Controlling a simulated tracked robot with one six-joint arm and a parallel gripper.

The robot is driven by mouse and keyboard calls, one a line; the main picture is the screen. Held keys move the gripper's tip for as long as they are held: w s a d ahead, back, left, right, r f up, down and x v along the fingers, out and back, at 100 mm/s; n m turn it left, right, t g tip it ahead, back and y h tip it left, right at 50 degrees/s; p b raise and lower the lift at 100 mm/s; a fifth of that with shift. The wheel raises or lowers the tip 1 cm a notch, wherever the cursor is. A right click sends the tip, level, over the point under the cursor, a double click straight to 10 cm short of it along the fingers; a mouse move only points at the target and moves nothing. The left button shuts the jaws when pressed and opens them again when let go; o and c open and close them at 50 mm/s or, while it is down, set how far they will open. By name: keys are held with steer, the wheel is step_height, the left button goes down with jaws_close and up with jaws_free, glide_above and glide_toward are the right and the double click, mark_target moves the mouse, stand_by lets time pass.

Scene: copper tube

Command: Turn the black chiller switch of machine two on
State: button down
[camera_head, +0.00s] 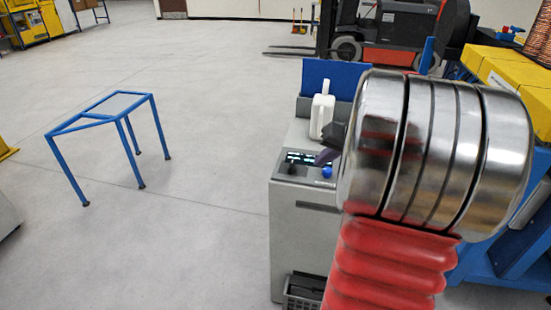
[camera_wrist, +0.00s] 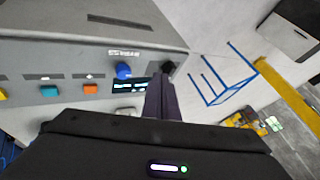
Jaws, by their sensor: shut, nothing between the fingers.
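The black switch (camera_wrist: 168,68) is a round dark knob at the corner of a grey machine's panel in the wrist view, beside a lit display (camera_wrist: 128,87). My gripper (camera_wrist: 160,80) is shut and empty, its dark fingertips right at the black switch. I cannot tell whether they touch it, or how the switch is turned.
A blue knob (camera_wrist: 123,71) sits close beside the display, with orange (camera_wrist: 90,89) and blue (camera_wrist: 49,91) buttons farther left. A white handled part (camera_head: 322,112) stands on the machine behind the panel. A blue frame stand (camera_head: 113,118) is at left on open floor.

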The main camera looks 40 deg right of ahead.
mark_target(292, 167)
steer(key=shift+s+d+f, duration=0.15)
steer(key=shift+s+d, duration=0.05)
steer(key=shift+d, duration=0.45)
steer(key=shift+s+d+f, duration=0.1)
steer(key=shift+s+d, duration=0.1)
steer(key=shift+d, duration=0.4)
steer(key=shift+w+f, duration=0.1)
steer(key=shift+f, duration=0.05)
steer(key=x, duration=1)
steer(key=shift+w+a, duration=0.75)
steer(key=shift+w, duration=0.25)
steer(key=shift+w+a, duration=0.45)
steer(key=shift+w, duration=0.1)
